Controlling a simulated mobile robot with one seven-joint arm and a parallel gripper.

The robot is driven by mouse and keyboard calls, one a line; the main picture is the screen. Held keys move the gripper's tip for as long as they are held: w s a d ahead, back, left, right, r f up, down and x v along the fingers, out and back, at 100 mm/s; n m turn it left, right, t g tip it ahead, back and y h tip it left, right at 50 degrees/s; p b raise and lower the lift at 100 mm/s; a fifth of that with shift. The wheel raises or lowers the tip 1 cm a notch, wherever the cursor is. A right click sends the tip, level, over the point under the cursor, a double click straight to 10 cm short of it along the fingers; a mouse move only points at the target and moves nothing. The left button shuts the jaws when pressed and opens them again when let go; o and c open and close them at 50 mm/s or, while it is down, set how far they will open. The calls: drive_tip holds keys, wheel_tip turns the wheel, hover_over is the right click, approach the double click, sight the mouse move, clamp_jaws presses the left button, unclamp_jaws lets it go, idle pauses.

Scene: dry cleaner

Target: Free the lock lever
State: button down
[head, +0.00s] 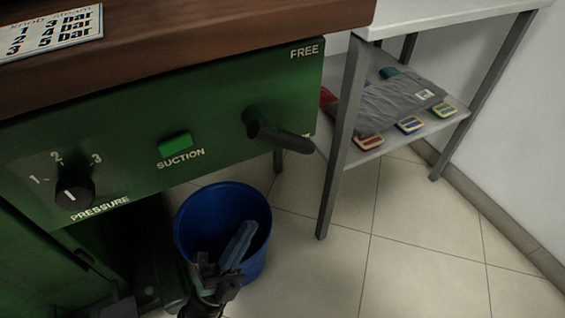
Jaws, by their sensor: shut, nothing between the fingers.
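The lock lever (280,135) is a black handle on a round pivot at the right end of the green panel (125,140). It points to the right and slightly down. The word FREE (304,51) is printed above it, near the panel's top right corner. A second label beside the lever is mostly hidden behind the handle. My gripper (212,273) is low at the bottom of the head view, in front of the blue bucket. It is shut and empty, below the lever and well apart from it.
The blue bucket (190,228) stands on the tiled floor, with a blue-grey piece showing over its opening. The panel also carries a green suction button (174,143) and a pressure knob (75,193). A metal shelf (365,158) with folded grey cloth stands right.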

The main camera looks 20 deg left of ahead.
sight(280, 133)
drive_tip(key=x, duration=1.3)
drive_tip(key=shift+w+r+b, duration=0.15)
drive_tip(key=shift+w+b, duration=0.1)
drive_tip(key=shift+b, duration=0.2)
drive_tip(key=shift+d, duration=0.15)
